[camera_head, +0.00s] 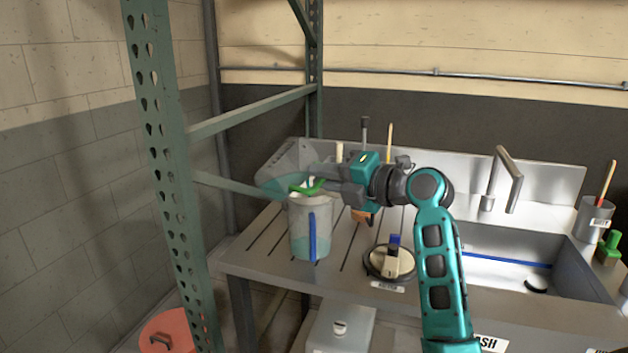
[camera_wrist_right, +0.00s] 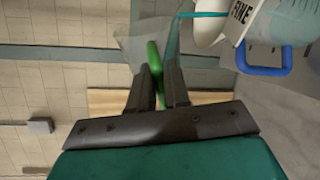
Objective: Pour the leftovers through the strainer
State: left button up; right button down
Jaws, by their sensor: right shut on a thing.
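A tall clear jug (camera_head: 309,225) with a blue handle (camera_head: 312,237) stands upright on the bench, with teal in its lower part. My right gripper (camera_head: 318,178) is above the jug, shut on a green handle (camera_head: 306,188). The handle also shows between the fingers in the right wrist view (camera_wrist_right: 154,62). A translucent grey piece (camera_head: 299,160) and a flat teal shape (camera_head: 277,184) are beside the fingertips; how they join the handle is unclear. In the right wrist view, a white part bears a "FINE" label (camera_wrist_right: 239,20) near the jug's blue handle (camera_wrist_right: 264,70). My left gripper is out of view.
A round dark dish (camera_head: 372,268) with a brush sits on the bench right of the jug. A sink (camera_head: 505,265) with a faucet (camera_head: 497,180) is further right. A green rack post (camera_head: 165,170) stands close at left. A red bin (camera_head: 168,335) is on the floor.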

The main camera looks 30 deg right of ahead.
jog(key=shift+w+d+r+m, duration=0.2)
jog(key=shift+d+m, duration=0.2)
jog(key=shift+d, duration=0.1)
jog(key=shift+w+d+r+m, duration=0.2)
jog(key=shift+d+m, duration=0.2)
jog(key=shift+d, duration=0.05)
dwell(1.5)
jog(key=shift+w+d+r+m+y+p, duration=0.1)
jog(key=shift+d+r+m+y+p, duration=0.15)
jog(key=shift+m+y+p, duration=0.3)
dwell(1.0)
